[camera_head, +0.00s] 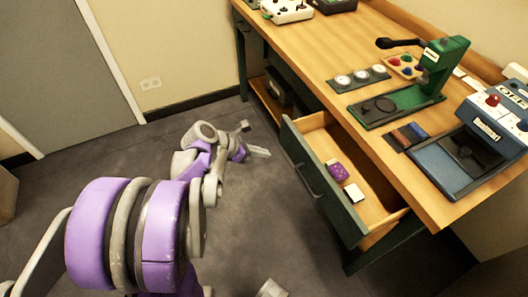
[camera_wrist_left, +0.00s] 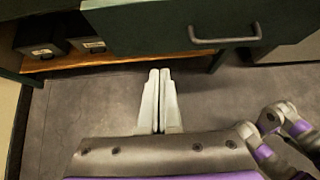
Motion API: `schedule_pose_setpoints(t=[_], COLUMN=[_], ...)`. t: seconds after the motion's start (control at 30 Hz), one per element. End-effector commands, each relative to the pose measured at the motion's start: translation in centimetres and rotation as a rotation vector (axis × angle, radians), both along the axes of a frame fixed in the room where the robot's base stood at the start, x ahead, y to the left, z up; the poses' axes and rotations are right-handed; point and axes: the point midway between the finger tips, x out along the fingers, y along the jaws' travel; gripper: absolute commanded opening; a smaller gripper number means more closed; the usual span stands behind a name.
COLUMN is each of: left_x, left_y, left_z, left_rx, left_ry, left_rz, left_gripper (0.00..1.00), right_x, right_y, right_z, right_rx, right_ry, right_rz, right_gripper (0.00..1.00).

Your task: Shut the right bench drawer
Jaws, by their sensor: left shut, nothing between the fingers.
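The right bench drawer (camera_head: 318,185) is pulled out from the wooden bench. It has a dark green front and a grey bar handle (camera_head: 306,180). A purple block (camera_head: 338,172) and a white card (camera_head: 355,193) lie inside it. My left gripper (camera_head: 262,152) is shut and empty, low in front of the bench and left of the drawer front, apart from it. In the left wrist view its closed fingers (camera_wrist_left: 160,72) point toward the drawer front (camera_wrist_left: 150,28), whose handle (camera_wrist_left: 225,38) is up and to the right. A pale piece (camera_head: 271,288) at the bottom edge may be my right gripper.
The bench top (camera_head: 318,50) holds a green press (camera_head: 440,62), a blue machine (camera_head: 490,125), and a tray of white dials (camera_head: 360,77). A low shelf (camera_wrist_left: 100,60) with dark boxes (camera_wrist_left: 40,42) is left of the drawer. The grey floor (camera_head: 265,215) before the drawer is clear.

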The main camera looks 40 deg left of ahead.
Motion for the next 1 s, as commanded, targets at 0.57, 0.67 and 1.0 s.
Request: schedule_pose_setpoints(t=[0.57,0.67,1.0], left_x=[7.9,8.3,8.4], left_y=[-3.3,-3.5,-3.5], left_z=[-4.6,-4.6,-4.6], left_rx=[0.003,0.003,0.003], left_ry=[0.001,0.000,0.000], left_rz=[-0.003,-0.003,-0.003], left_gripper=[0.00,0.00,0.00], right_x=[-0.1,-0.1,-0.1], right_y=[0.0,0.0,0.0], right_z=[-1.3,-1.3,-1.3], right_rx=[0.000,0.000,0.000], right_ry=[0.004,0.004,0.004], right_rz=[0.000,0.000,0.000], right_gripper=[0.91,0.91,0.91])
